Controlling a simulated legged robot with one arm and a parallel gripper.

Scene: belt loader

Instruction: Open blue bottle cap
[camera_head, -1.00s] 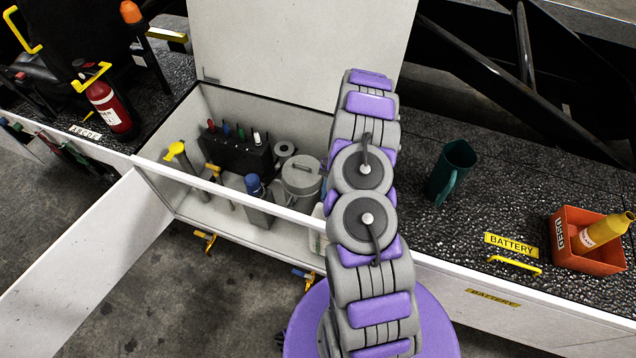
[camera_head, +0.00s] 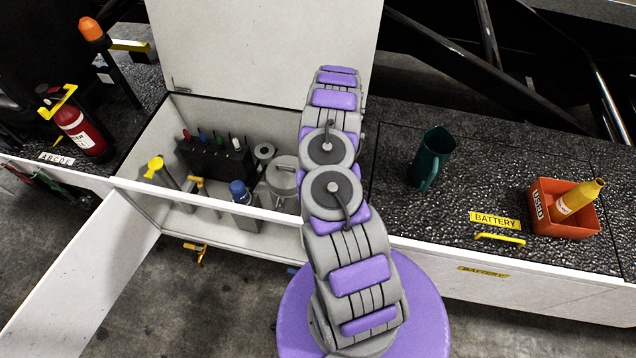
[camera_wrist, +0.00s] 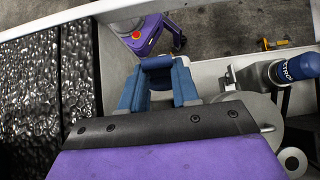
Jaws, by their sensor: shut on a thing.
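The grey bottle with a blue top (camera_head: 240,192) stands in the open white compartment (camera_head: 270,226). In the wrist view the bottle (camera_wrist: 294,69) is at the right edge, with white lettering on its blue part. My gripper (camera_wrist: 158,70) shows in the wrist view, well to the left of the bottle and apart from it. Its blue fingers are closed on a small dark blue piece (camera_wrist: 157,62), which looks like the blue cap, though its shape is partly hidden by the fingers. In the head view my arm hides the gripper.
Beside the bottle are a grey lidded can (camera_head: 283,176), a black rack (camera_head: 215,158) of coloured tools and a yellow-topped tool (camera_head: 155,164). A green jug (camera_head: 432,158) and a red bin (camera_head: 565,222) holding a yellow bottle (camera_head: 578,198) are on the right top.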

